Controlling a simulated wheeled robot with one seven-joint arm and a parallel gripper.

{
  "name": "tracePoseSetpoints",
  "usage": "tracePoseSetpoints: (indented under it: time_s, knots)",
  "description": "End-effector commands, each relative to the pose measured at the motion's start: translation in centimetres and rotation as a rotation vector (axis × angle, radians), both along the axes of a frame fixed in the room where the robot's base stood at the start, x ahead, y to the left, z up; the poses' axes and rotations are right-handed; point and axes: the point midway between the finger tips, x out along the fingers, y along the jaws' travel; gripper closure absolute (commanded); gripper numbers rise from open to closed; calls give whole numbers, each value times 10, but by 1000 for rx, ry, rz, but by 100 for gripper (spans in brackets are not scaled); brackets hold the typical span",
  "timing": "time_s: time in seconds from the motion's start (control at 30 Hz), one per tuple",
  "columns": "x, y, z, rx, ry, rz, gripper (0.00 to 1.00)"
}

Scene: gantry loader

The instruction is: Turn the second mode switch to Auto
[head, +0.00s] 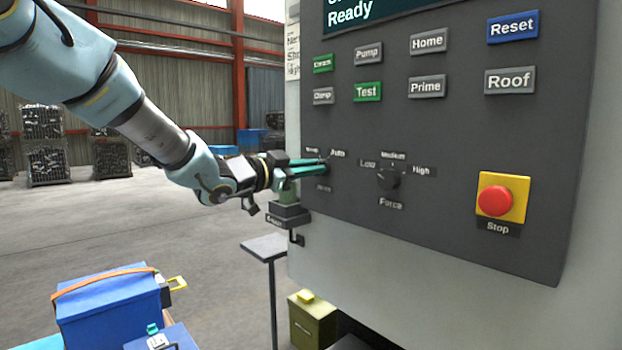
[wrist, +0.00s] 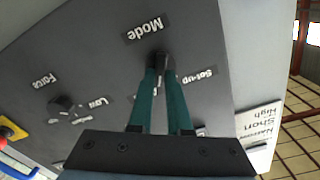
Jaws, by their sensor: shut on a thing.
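The mode switch (wrist: 158,58) is a dark round knob on the grey control panel, with a "Mode" label beside it in the wrist view. In the head view, "Auto" is printed at its upper right. My gripper (head: 325,166) reaches it from the left, and its two green fingers are shut on the knob. My gripper also shows in the wrist view (wrist: 161,72), a finger on each side of the knob. The fingers hide much of the knob, so I cannot tell which position it points to.
A Force knob (head: 388,178) sits just right of the mode switch. A red Stop button (head: 495,201) is on the lower right of the panel. Several push buttons, such as Test (head: 367,92), are above. A blue box (head: 108,310) stands at the lower left.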

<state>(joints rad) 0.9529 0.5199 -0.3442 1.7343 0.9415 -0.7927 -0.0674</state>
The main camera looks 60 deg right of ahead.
Motion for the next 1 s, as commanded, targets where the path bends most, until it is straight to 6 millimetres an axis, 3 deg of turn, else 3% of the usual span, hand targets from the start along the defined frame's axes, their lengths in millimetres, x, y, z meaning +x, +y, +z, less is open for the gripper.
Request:
tracePoseSetpoints:
  time_s: [0.6,0.63,0.7,0.9,1.0]
  knots:
    - [0,0,-1,-13,-45,0,100]
    - [0,0,-1,-13,-45,0,83]
    - [0,0,-1,-13,-45,0,75]
    - [0,0,0,-13,-44,0,54]
    - [0,0,0,-12,-43,0,54]
